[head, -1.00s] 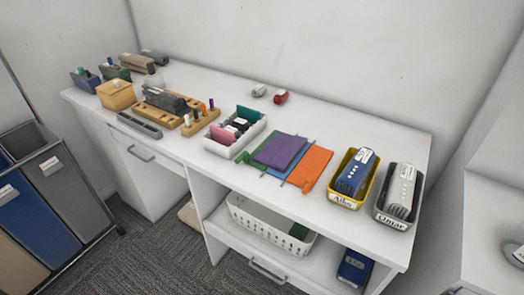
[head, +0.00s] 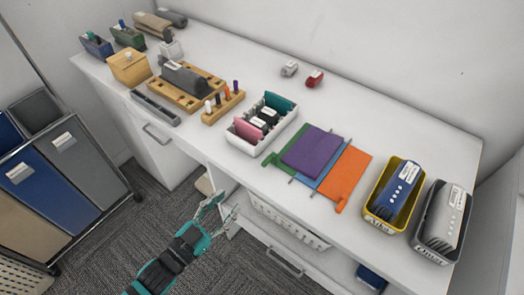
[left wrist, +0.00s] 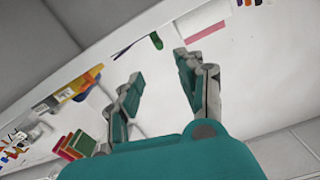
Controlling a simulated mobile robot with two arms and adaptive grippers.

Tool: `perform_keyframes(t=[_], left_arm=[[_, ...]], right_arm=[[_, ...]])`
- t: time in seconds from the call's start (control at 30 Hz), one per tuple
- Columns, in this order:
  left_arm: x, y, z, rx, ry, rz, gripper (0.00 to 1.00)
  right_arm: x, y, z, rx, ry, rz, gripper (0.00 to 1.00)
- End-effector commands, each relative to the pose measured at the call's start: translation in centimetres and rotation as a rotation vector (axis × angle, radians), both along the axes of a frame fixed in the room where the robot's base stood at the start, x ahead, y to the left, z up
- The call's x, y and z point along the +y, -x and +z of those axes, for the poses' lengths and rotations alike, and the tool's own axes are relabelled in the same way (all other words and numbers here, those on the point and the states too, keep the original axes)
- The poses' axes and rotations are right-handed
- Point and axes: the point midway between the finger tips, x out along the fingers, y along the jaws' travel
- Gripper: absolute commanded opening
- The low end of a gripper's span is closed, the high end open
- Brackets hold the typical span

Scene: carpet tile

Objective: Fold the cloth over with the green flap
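The cloth lies on the white tabletop in the head view. Its green flap (head: 284,152) spreads out on the left and its orange flap (head: 349,174) on the right. A purple panel (head: 311,149) lies across the middle, with a strip of blue (head: 311,178) showing at the front. My left gripper (head: 216,208) is open and empty, in front of the table's front edge, apart from the cloth. Its spread fingers also show in the left wrist view (left wrist: 159,66). I cannot tell the cloth for sure there. My right gripper is in neither view.
A white divided tray (head: 262,124) stands left of the cloth. A yellow bin (head: 378,211) and a grey bin (head: 430,245) stand to its right. Wooden holders (head: 188,92) sit farther left. A white basket (head: 290,222) is on the shelf below.

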Motion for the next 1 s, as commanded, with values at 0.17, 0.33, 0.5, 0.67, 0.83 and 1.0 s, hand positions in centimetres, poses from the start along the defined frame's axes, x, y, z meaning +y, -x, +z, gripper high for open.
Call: perform_keyframes(t=[0.17, 0.33, 0.5, 0.67, 0.83, 1.0], left_arm=[[-1.5, -2.2, 0.3, -0.003, 0.001, 0.001, 0.38], [-3.7, -5.3, 0.3, -0.003, 0.001, 0.003, 0.38], [-5.9, -8.3, 0.2, 0.000, 0.000, 0.003, 0.38], [-7.8, -10.9, 0.2, 0.000, -0.001, 0.003, 0.38], [-9.2, -12.9, 0.0, 0.001, -0.001, 0.003, 0.38], [-9.9, -13.7, -0.1, 0.001, -0.001, 0.002, 0.38]], right_arm=[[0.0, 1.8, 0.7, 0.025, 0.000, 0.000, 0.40], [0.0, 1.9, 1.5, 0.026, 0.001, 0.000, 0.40], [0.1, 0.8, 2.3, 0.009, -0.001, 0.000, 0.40], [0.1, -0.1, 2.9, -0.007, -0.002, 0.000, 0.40], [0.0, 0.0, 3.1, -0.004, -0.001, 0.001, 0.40], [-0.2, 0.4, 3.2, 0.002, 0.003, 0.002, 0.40]])
